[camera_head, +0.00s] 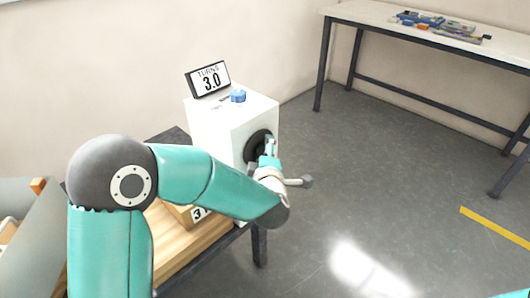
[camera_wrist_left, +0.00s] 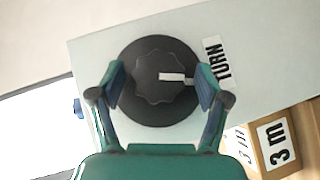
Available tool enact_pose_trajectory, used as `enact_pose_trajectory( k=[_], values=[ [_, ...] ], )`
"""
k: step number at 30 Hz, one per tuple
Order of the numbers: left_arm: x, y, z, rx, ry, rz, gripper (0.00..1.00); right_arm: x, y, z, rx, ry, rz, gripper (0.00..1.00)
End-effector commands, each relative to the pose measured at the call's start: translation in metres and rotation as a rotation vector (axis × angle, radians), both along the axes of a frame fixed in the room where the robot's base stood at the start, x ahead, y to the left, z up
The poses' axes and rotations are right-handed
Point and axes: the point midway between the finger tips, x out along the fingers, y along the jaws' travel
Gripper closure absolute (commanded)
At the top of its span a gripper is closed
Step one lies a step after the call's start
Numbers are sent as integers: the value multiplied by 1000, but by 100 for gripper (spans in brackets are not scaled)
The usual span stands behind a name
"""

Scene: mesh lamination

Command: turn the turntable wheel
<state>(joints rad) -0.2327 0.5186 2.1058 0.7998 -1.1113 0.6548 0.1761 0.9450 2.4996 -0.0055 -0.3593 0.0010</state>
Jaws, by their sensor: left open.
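The turntable wheel is a dark knob with a scalloped edge and a white mark (camera_wrist_left: 158,82). It sits on the side face of a white box (camera_head: 215,122). In the wrist view my left gripper (camera_wrist_left: 160,88) is open, with one finger on each side of the knob. I cannot tell whether the fingers touch it. In the head view the left gripper (camera_head: 270,150) is at the black disc (camera_head: 254,147) on the box and partly hides it. A display on the box (camera_head: 208,79) reads "TURNS 3.0". A "TURN" label (camera_wrist_left: 216,60) is beside the disc. My right gripper is not seen.
A white table with several tools (camera_head: 350,12) stands at the back right. The grey floor (camera_head: 380,170) between is clear.

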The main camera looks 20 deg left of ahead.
Motion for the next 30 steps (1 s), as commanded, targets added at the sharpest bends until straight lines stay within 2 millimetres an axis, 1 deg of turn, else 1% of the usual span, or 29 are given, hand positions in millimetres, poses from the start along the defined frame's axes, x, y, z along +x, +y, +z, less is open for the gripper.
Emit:
enact_pose_trajectory(
  k=[5,12,15,18,21,30],
  values=[
    [-26,-13,7,-1,0,-4,24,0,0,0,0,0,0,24],
    [-69,-32,17,1,0,-4,24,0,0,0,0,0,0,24],
    [-83,-38,20,0,1,-4,24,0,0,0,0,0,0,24],
    [-92,-42,22,0,1,-2,24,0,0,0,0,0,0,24],
    [-96,-43,23,0,2,-1,24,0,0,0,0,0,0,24],
    [-97,-43,23,0,2,0,24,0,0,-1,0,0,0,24]
  ],
)
